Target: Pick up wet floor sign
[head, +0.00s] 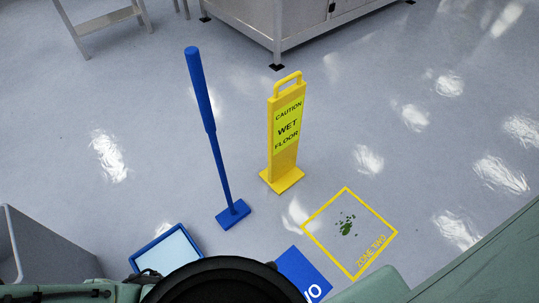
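The wet floor sign (287,133) is a tall yellow panel reading "CAUTION WET FLOOR". It stands upright on a flat yellow base on the grey floor, near the middle of the head view. It has a yellow loop handle (287,80) on top, and nothing touches it. My gripper cannot be made out in the head view, so its place relative to the sign does not show.
A blue pole (211,130) stands on a blue base left of the sign. A yellow floor square (349,233) marked "ZONE TWO" holds a green spill (347,225). A blue-framed panel (166,253) is at the bottom. Metal equipment (310,22) stands behind. Floor right of the sign is open.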

